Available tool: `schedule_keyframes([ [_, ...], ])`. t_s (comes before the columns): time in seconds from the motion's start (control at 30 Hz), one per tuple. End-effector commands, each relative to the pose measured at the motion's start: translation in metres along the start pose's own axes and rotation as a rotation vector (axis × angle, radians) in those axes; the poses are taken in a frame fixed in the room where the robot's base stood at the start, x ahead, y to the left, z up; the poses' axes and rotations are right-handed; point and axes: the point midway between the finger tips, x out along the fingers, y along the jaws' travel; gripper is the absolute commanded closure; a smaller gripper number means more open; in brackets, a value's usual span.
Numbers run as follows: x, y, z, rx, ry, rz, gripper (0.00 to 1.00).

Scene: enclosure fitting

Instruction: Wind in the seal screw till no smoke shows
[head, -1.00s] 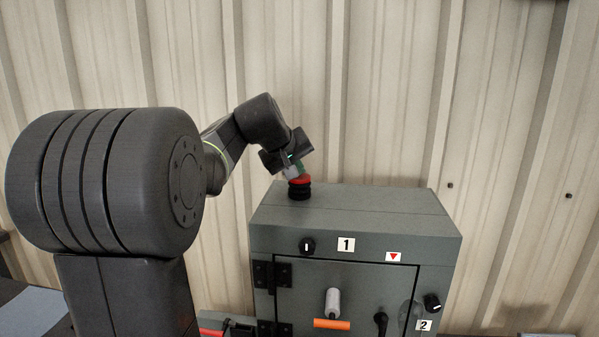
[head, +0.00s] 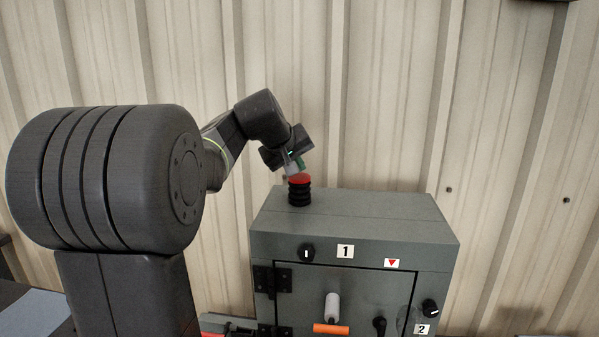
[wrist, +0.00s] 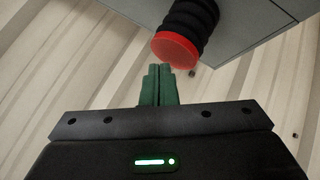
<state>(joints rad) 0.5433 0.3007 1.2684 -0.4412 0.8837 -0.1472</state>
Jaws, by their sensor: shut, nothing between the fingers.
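Two black knobs with white marks sit on the grey enclosure (head: 375,222): one by label 1 (head: 306,253), one by label 2 (head: 430,308). I cannot tell which is the seal screw. A black ribbed bellows with a red cap (head: 299,179) stands upright on the enclosure's top left; its red cap (wrist: 175,50) fills the upper middle of the wrist view. My gripper (head: 296,166) is shut and empty, its green fingers (wrist: 160,72) just by the red cap; contact is unclear. A faint pale patch (head: 405,318) shows left of label 2; I cannot tell if it is smoke.
The enclosure's front door has hinges at left, a white cylinder (head: 332,306), an orange bar (head: 331,328) and a dark latch (head: 380,325). A red triangle label (head: 392,263) is above. A corrugated wall (head: 400,100) stands behind. Space above the enclosure's right is clear.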

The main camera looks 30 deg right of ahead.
Motion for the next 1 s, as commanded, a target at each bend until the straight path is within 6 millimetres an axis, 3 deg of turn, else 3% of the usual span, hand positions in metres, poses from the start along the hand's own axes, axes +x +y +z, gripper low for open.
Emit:
schedule_keyframes([
  [0.47, -0.006, 0.004, -0.004, 0.0, 0.002, 0.001, 1.0],
  [1.0, -0.039, 0.028, -0.028, 0.0, 0.002, 0.0, 1.0],
])
